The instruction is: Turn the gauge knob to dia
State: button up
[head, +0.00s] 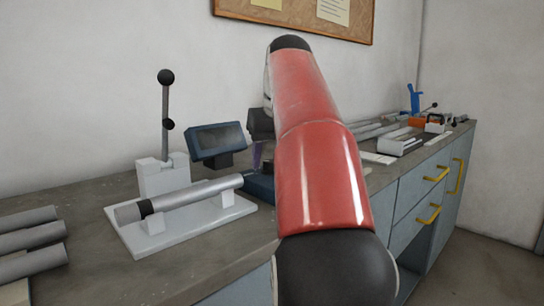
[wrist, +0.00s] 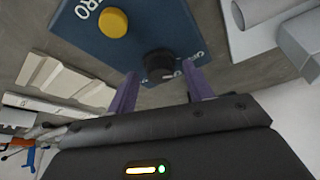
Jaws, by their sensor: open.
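The gauge knob (wrist: 158,66) is black and round with a pale mark at its lower right edge. It sits on a blue gauge box (wrist: 125,50) in the wrist view, near a yellow button marked "ZERO". White lettering beside the knob is partly hidden and I cannot read it. My gripper (wrist: 159,69) is open, with one purple finger on each side of the knob; I cannot tell whether they touch it. In the head view the blue box (head: 260,188) shows partly behind my red arm, and the knob is hidden there.
A display (head: 217,142) stands left of my arm. In front of it, a white fixture (head: 145,240) with an upright lever holds a grey tube (head: 190,197). Several loose tubes (head: 28,240) lie at the left. A tray (head: 400,143) and tools lie farther right on the bench.

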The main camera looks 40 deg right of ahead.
jog(key=c, duration=1)
jog(key=shift+o, duration=0.2)
jog(key=shift+m, duration=0.3)
jog(key=m, duration=0.1)
jog(key=m+h, duration=0.1)
jog(key=m, duration=0.1)
jog(key=m+g+h, duration=0.1)
jog(key=m, duration=0.1)
jog(key=shift+w+a, duration=0.15)
jog(key=shift+a, duration=0.1)
jog(key=m+g, duration=0.1)
jog(key=m, duration=0.2)
jog(key=m+g+h, duration=0.1)
jog(key=m, duration=0.2)
jog(key=shift+w+a, duration=0.1)
jog(key=shift+w, duration=0.1)
jog(key=shift+m, duration=0.3)
